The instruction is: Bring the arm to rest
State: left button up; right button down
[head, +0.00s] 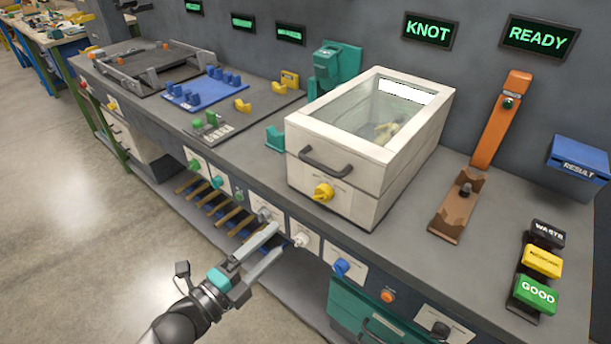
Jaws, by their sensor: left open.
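My left gripper (262,258) comes in from the bottom left. Its two grey fingers are apart with nothing between them. In the picture the fingertips lie over the front panel of the workbench, close to a grey knob and a white knob (303,240). I cannot tell whether a fingertip touches the panel. My right gripper is not in view.
The grey bench (390,235) carries a white glass-topped box (345,195), an orange stand (500,120) and GOOD (535,295), yellow and WASTE blocks. A blue RESULT box (578,170) is at right. Screens read KNOT and READY. Open floor (90,240) lies left.

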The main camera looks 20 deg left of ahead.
pick_arm(q)
jog(key=s+a+f+n+g+y, duration=0.1)
jog(key=s+f+n+g+y, duration=0.2)
jog(key=f, duration=0.6)
jog(key=s+a+f+n+g+y, duration=0.1)
jog(key=s+f+n+g, duration=0.15)
jog(key=f+n, duration=0.45)
jog(key=s+a+f+n+g+y, duration=0.1)
jog(key=s+f+n+g+y, duration=0.15)
jog(key=f, duration=0.95)
jog(key=s+d+f+n+g, duration=0.1)
jog(key=s+f+n+g, duration=0.1)
jog(key=s+f, duration=0.3)
jog(key=s+d+f+n+g, duration=0.1)
jog(key=s+f+n+g, duration=0.1)
jog(key=s, duration=0.9)
jog(key=s+d+f+n+g+b, duration=0.1)
jog(key=s+f+n+g, duration=0.2)
jog(key=s+f, duration=0.4)
jog(key=shift+s+d+f+g, duration=0.35)
jog(key=shift+s+g, duration=0.15)
jog(key=shift+s, duration=0.25)
